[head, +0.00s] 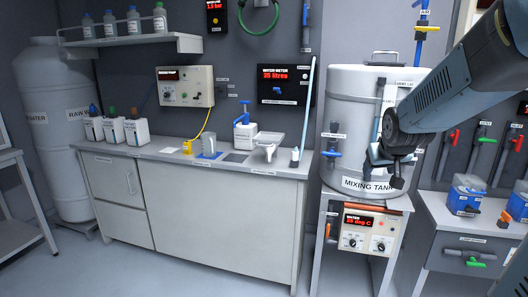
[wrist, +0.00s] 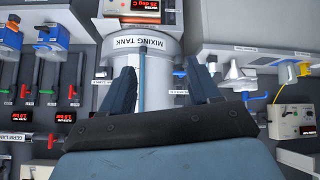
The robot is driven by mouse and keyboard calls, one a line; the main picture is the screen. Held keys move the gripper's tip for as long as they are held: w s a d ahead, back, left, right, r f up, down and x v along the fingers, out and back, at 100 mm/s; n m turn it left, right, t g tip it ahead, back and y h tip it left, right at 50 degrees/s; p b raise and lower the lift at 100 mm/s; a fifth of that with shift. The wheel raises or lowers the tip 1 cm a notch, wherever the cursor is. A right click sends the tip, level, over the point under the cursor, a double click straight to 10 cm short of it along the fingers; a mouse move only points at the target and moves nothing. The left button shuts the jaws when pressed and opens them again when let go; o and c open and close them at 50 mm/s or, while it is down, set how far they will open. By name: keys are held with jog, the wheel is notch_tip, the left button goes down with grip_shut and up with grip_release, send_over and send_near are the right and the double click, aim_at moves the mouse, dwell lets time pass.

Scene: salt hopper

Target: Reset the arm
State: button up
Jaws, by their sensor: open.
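My arm reaches in from the upper right of the head view. My gripper (head: 385,170) hangs at its end, in front of the mixing tank (head: 345,90), a large pale cylinder with a label on its lower rim. In the wrist view, my gripper (wrist: 161,80) shows two dark fingers spread apart with nothing held between them. The mixing tank (wrist: 150,55) stands beyond the fingers, upside down in that view. The gripper looks clear of the tank, but the exact gap is hard to tell.
A counter (head: 220,205) with bottles, a jug and a blue-topped pump runs left of the tank. A heater control box (head: 358,230) sits below the tank. A bench with blue containers (head: 466,195) is at right, under wall valves. The floor in front is clear.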

jog(key=s+a+r+g+y, duration=0.1)
jog(key=s+a, duration=0.3)
jog(key=s, duration=0.7)
jog(key=s+a+r+g, duration=0.1)
jog(key=s+a, duration=0.3)
jog(key=s, duration=0.8)
jog(key=shift+r+g+y, duration=0.3)
jog(key=shift+r+y, duration=0.1)
jog(key=shift+r, duration=0.3)
